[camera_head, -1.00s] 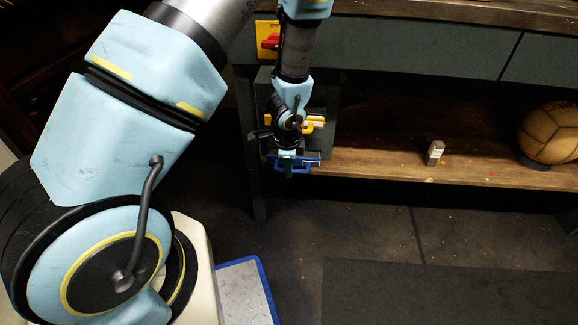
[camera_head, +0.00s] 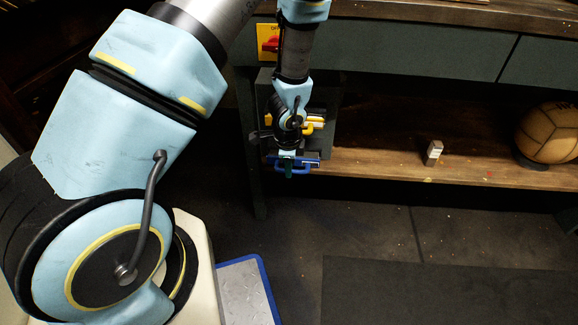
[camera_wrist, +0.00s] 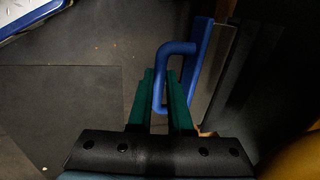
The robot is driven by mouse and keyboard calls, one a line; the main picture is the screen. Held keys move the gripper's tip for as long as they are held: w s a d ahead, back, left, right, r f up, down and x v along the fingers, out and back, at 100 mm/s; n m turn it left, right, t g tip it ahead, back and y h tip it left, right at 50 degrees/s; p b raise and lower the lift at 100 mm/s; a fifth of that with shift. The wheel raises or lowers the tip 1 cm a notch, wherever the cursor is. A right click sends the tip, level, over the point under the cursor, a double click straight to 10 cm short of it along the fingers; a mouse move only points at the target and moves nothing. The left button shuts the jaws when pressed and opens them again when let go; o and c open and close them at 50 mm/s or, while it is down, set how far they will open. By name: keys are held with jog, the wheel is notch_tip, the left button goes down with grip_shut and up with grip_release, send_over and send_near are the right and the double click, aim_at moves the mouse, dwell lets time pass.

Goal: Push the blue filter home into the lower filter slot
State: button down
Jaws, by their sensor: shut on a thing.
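The blue filter (camera_head: 313,161) is at the lower slot of the dark filter housing (camera_head: 327,112) under the bench. In the wrist view its blue front plate (camera_wrist: 203,50) stands close to the dark housing, with a narrow strip showing between them. I cannot tell how deep it sits. My gripper (camera_head: 288,172) is shut on the filter's blue handle (camera_wrist: 176,47); its green fingers (camera_wrist: 163,92) show on both sides of the handle bar. A yellow filter (camera_head: 318,121) sits above it, partly hidden by my arm.
A yellow plate with a red switch (camera_head: 268,42) is above the housing. A wooden shelf (camera_head: 380,165) runs right, bearing a small grey block (camera_head: 433,152) and a leather ball (camera_head: 552,132). A blue-edged metal plate (camera_head: 245,290) lies on the floor.

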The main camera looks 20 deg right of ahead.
jog(key=shift+w+d+r, duration=0.2)
jog(key=shift+w+d, duration=0.1)
jog(key=shift+w, duration=0.4)
jog(key=shift+w+d+r, duration=0.2)
jog(key=shift+w+d, duration=0.05)
jog(key=shift+w, duration=0.4)
jog(key=shift+s+a+f+t+b, duration=0.1)
jog(key=shift+s+a+t+b, duration=0.25)
jog(key=shift+s, duration=0.45)
jog(key=shift+s+a+f+b, duration=0.1)
jog(key=shift+s+a+b, duration=0.25)
jog(key=shift+s, duration=0.45)
jog(key=shift+s+a+f+b, duration=0.1)
jog(key=shift+s+a+b, duration=0.2)
jog(key=shift+s, duration=0.5)
jog(key=shift+s, duration=0.15)
jog(key=s+a+b, duration=0.1)
jog(key=s+a, duration=0.2)
jog(key=s, duration=0.4)
jog(key=shift+s+a+r, duration=0.15)
jog(key=shift+s+a, duration=0.15)
jog(key=shift+a, duration=0.05)
dwell(1.1)
jog(key=shift+s+a+p, duration=0.4)
jog(key=shift+s+p, duration=0.45)
jog(key=shift+p, duration=0.45)
jog(key=shift+s, duration=0.15)
